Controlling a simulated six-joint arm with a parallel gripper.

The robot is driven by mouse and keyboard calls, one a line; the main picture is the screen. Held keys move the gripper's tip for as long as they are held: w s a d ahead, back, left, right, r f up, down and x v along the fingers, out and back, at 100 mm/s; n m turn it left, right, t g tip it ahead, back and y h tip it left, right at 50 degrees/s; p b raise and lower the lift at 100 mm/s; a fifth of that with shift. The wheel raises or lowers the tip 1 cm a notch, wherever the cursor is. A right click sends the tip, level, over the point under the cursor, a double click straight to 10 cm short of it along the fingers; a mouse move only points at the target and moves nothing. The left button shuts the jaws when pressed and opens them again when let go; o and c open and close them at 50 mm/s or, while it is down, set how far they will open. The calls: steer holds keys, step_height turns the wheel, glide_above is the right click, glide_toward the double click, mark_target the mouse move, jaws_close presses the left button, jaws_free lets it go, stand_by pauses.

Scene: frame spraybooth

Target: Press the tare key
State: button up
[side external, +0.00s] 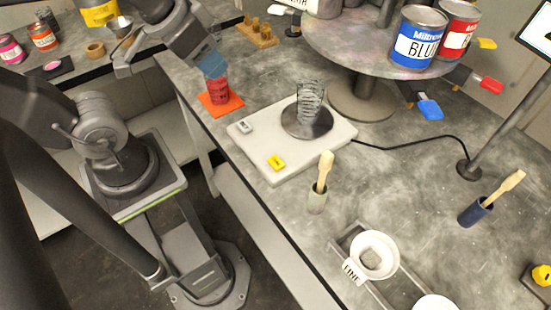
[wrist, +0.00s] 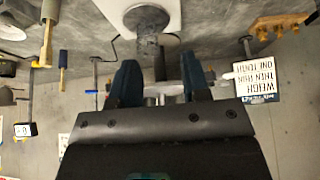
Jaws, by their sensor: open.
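The white scale (side external: 340,136) lies on the bench with a round dark pan (side external: 294,124) and a wire-like cup (side external: 311,98) on it. A yellow key (side external: 276,162) is on its near edge, and a small grey-white part (side external: 244,126) is at its left corner. Any lettering on them is too small to read, so I cannot tell which is the tare key. My gripper (side external: 213,66) is above and left of the scale, apart from it. In the wrist view my gripper (wrist: 160,76) is open and empty, with the scale (wrist: 172,14) at the top.
A red cup (side external: 218,91) on an orange mat (side external: 221,105) stands just below my gripper. A round stand (side external: 335,45) with blue (side external: 418,40) and red (side external: 458,30) cans is behind the scale. A brush holder (side external: 317,200) stands in front. A cable runs right.

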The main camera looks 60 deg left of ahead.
jaws_close()
stand_by(1.5)
